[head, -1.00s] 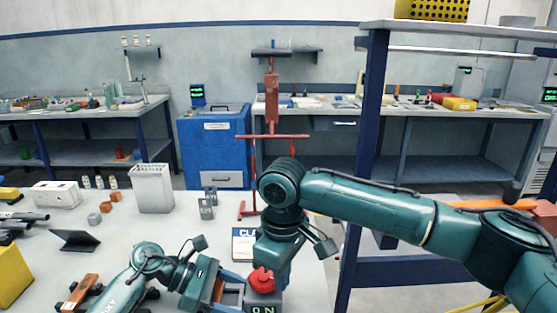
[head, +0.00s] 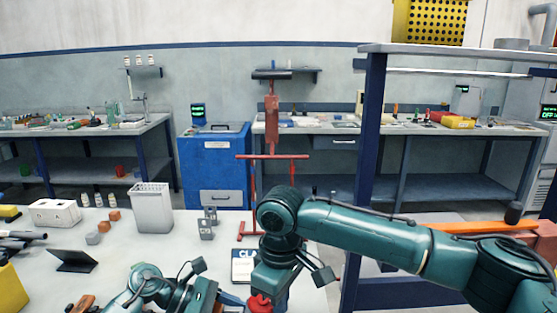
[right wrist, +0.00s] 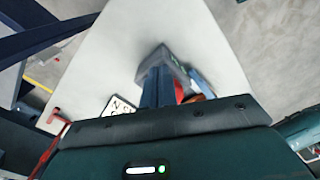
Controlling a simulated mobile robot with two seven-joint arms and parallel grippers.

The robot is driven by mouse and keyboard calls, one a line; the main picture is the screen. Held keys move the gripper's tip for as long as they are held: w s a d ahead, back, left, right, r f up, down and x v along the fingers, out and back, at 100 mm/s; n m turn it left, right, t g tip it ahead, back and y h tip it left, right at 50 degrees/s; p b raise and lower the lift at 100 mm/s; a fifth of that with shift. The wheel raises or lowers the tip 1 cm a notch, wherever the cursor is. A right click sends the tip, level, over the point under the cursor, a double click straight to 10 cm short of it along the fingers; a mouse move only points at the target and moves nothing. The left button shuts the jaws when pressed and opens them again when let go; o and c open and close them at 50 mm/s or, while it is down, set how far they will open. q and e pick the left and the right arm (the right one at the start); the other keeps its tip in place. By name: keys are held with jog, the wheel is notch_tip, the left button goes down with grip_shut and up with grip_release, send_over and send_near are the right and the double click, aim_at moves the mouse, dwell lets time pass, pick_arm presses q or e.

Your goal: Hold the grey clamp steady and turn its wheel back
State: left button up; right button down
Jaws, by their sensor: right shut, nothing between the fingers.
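A red wheel (head: 259,303) shows at the bottom edge of the head view; the body under it is cut off, so I cannot confirm the grey clamp. My right gripper (head: 276,290) points down beside the wheel, partly hidden by its own wrist. In the right wrist view its blue fingers (right wrist: 157,88) are shut with nothing between them, and a red part (right wrist: 179,92) shows just beside them. My left gripper (head: 230,300) reaches toward the wheel from the left; its fingertips are cut off, so its jaw state and contact are unclear.
A white sign (head: 242,265) lies behind the wheel. A red stand (head: 272,157) rises behind. A blue-post shelf (head: 365,170) is at right.

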jog(key=shift+a, duration=0.15)
pick_arm(q)
jog(key=shift+s+d, duration=0.1)
pick_arm(e)
jog(key=shift+w, duration=0.45)
dwell(0.5)
jog(key=shift+d, duration=0.25)
notch_tip(320, 180, up, 6)
jog(key=shift+s+d, duration=0.25)
jog(key=shift+d, duration=0.1)
dwell(0.4)
pick_arm(q)
jog(key=o, duration=1.5)
jog(key=shift+a, duration=0.2)
